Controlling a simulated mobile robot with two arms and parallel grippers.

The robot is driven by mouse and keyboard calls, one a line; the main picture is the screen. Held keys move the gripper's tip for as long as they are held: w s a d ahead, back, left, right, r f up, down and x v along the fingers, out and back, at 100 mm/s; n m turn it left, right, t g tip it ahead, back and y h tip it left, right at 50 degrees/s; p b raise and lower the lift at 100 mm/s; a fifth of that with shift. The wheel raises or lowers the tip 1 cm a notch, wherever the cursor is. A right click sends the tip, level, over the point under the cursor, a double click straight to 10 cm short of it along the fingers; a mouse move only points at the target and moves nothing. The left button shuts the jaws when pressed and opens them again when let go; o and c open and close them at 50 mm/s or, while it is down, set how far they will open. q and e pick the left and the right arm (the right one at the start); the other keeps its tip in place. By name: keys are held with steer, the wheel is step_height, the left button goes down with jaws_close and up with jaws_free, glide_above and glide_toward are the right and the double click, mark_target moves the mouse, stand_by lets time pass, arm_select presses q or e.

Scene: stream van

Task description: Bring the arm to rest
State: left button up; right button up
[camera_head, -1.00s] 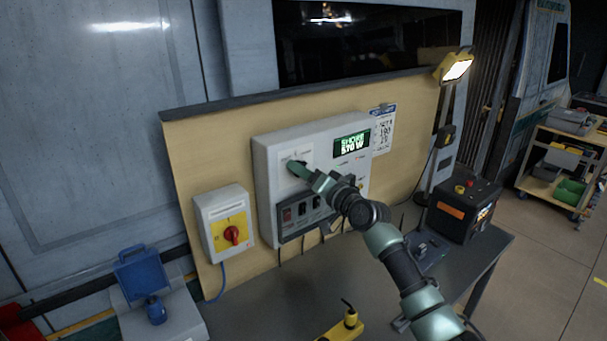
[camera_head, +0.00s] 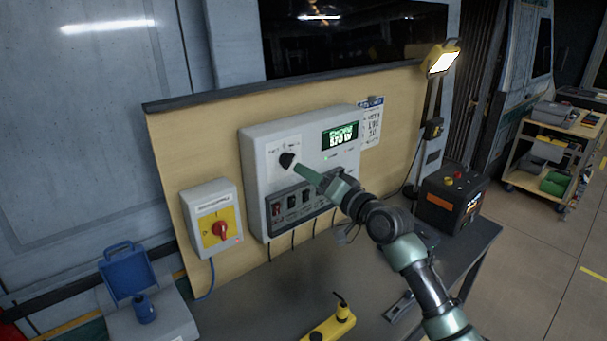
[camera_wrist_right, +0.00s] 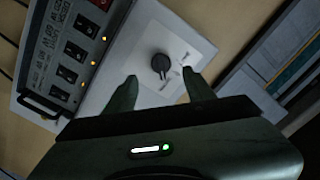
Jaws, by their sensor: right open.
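My right arm comes in from the lower right in the head view. Its gripper (camera_head: 305,172) is in front of the white control box (camera_head: 258,150), just right of and below the black rotary knob (camera_head: 287,160). In the right wrist view the gripper (camera_wrist_right: 160,92) has its two fingers spread, with nothing between them. The knob (camera_wrist_right: 160,64) lies beyond the fingertips, on a white plate, apart from them. The box's green display (camera_head: 340,135) is lit. My left gripper is not in view.
A switch box (camera_head: 212,222) with a red knob is left of the control box. A black case (camera_head: 450,200) and a lit lamp (camera_head: 442,58) stand right. A yellow device (camera_head: 330,325) lies on the grey table's front. A blue connector (camera_head: 144,308) is at lower left.

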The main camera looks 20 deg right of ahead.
steer(key=s+a+f+n+g+h, duration=0.1)
steer(key=s+a+f+n+g, duration=0.25)
steer(key=s+f, duration=0.75)
steer(key=s+a+f+n+g+h, duration=0.15)
steer(key=s+a+f+g, duration=0.25)
steer(key=s+f, duration=0.6)
steer(key=s+d+f+n+g+h, duration=0.1)
steer(key=s+d+f+g+h, duration=0.3)
steer(key=s, duration=0.8)
steer(key=s+a+f+n+g+y, duration=0.1)
steer(key=s+f+g, duration=0.1)
steer(key=s+f, duration=0.65)
steer(key=s+f+g+b, duration=0.1)
steer(key=s+f, duration=0.1)
steer(key=f, duration=1.1)
steer(key=s+f+b, duration=0.2)
steer(key=s+f, duration=0.1)
steer(key=f, duration=1.1)
steer(key=s+d+f+g+b, duration=0.1)
steer(key=s+d+f, duration=0.2)
steer(key=s+f, duration=1.3)
steer(key=shift+f+n+h+b, duration=0.3)
steer(key=shift+f+h, duration=0.05)
steer(key=shift+f, duration=0.2)
